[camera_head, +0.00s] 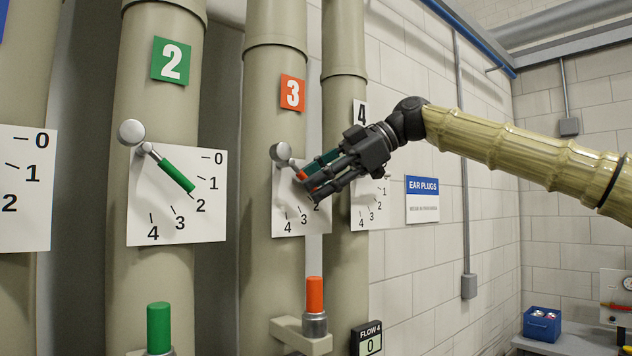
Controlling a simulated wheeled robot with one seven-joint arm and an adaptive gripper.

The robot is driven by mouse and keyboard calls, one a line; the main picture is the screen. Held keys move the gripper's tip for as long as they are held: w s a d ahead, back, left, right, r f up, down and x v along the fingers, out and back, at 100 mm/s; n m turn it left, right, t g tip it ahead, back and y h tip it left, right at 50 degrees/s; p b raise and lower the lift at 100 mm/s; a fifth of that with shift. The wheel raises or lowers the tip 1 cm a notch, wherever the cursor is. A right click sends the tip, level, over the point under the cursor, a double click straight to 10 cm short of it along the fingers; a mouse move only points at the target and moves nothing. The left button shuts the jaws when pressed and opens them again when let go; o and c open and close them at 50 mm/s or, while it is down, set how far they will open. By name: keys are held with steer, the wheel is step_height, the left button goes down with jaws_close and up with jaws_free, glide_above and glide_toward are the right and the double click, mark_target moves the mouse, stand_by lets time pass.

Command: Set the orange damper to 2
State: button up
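The orange damper's handle (301,175) shows as a small orange piece on the pipe labelled with an orange 3 (292,93). It slopes down to the right from a round grey knob (281,151); its far part is hidden by my gripper. Its white dial (283,212) shows 4, 3 and part of the 2; the upper marks are covered. My gripper (311,182) is at the handle from the right, its dark fingers overlapping the handle in view. A teal piece lies along the upper finger. I cannot tell whether the fingers are closed on the handle or where exactly it points.
A green handle (177,175) on pipe 2 points near 2 on its dial (140,210). Pipe 4's dial (374,215) is close behind my gripper. An orange cylinder (315,294) stands on a bracket below. An ear plugs sign (422,200) hangs on the right wall.

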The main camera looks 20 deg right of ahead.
steer(key=v, duration=1.2)
steer(key=shift+a, duration=0.15)
